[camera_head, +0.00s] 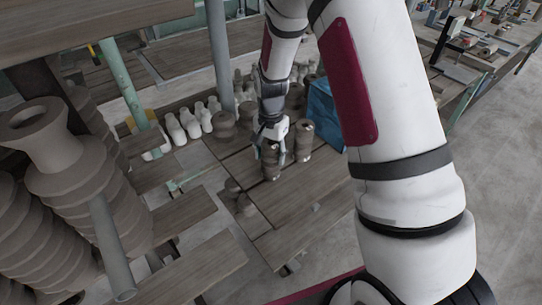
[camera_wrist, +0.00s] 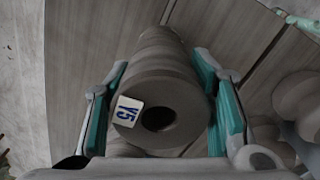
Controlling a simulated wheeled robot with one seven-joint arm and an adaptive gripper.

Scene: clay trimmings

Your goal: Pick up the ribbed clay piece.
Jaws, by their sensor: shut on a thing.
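The ribbed clay piece (camera_head: 270,165) is a brown-grey, ringed cylinder standing about upright at the wooden table. In the wrist view the ribbed clay piece (camera_wrist: 160,85) fills the middle, with a dark hole in its near end and a white tag (camera_wrist: 127,111) reading "Y5" on the rim. My gripper (camera_head: 271,138) comes down on it from above. In the wrist view its teal fingers (camera_wrist: 163,68) lie along both sides of the piece, shut on it. I cannot tell whether its base touches the boards.
A similar ribbed piece (camera_head: 304,140) stands close on the right, before a blue box (camera_head: 323,112). Pale bottle-like pieces (camera_head: 193,123) and a round brown pot (camera_head: 223,125) stand behind left. Small brown pieces (camera_head: 240,203) lie nearer. The front boards (camera_head: 300,225) are mostly clear.

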